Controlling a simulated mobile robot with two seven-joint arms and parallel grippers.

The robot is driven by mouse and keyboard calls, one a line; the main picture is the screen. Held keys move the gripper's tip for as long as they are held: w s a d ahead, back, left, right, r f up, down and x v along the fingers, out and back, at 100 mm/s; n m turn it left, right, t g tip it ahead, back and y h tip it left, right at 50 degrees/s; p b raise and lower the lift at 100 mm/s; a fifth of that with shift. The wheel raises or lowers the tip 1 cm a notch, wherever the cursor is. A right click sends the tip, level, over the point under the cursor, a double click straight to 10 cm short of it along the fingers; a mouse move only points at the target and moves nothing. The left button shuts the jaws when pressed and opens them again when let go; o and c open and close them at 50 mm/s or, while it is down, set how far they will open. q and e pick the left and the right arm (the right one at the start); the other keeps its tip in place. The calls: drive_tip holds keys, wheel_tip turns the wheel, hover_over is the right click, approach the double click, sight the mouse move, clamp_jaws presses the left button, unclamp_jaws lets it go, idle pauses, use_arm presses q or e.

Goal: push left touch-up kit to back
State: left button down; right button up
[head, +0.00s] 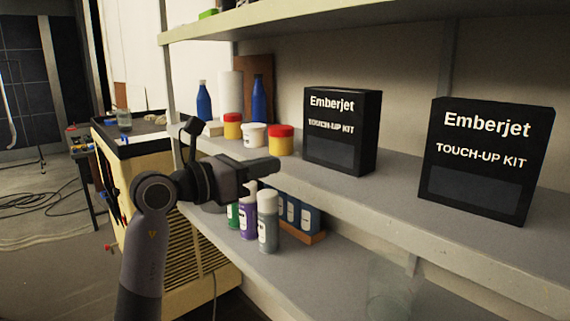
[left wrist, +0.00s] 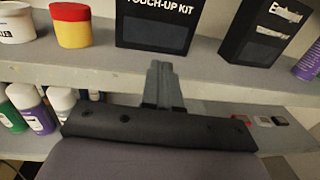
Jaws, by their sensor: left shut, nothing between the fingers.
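Two black boxes lettered "Emberjet TOUCH-UP KIT" stand upright on the middle shelf. The left touch-up kit (head: 342,131) is near the shelf's middle, and the right touch-up kit (head: 486,160) stands farther right. In the left wrist view the left kit (left wrist: 157,32) is straight ahead, beyond the fingertips, with its top cut off. My left gripper (head: 274,168) is shut and empty, in front of the shelf edge and to the left of the left kit. In the left wrist view the gripper (left wrist: 161,68) points toward the left kit, apart from it. My right gripper is not in view.
Red-and-yellow jars (head: 281,140) and a white tub (head: 254,135) stand left of the left kit. Blue bottles (head: 203,101) are farther left. Spray cans (head: 267,222) stand on the lower shelf. An upper shelf (head: 330,22) runs overhead. Bare shelf separates the two kits.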

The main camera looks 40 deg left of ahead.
use_arm(q)
drive_tip(key=p, duration=0.2)
approach(328, 147)
drive_tip(key=shift+w+d+f+y, duration=0.1)
drive_tip(key=shift+w+d+y, duration=0.1)
drive_tip(key=shift+w, duration=0.65)
drive_tip(key=shift+w+d+y, duration=0.1)
drive_tip(key=shift+w+d, duration=0.1)
drive_tip(key=shift+w, duration=0.6)
drive_tip(key=shift+w, duration=0.1)
drive_tip(key=shift+w+d+p, duration=0.1)
drive_tip(key=shift+w+p, duration=0.2)
drive_tip(key=shift+w, duration=0.55)
drive_tip(key=shift+w+d+p, duration=0.15)
drive_tip(key=shift+w+p, duration=0.1)
drive_tip(key=shift+w, duration=0.55)
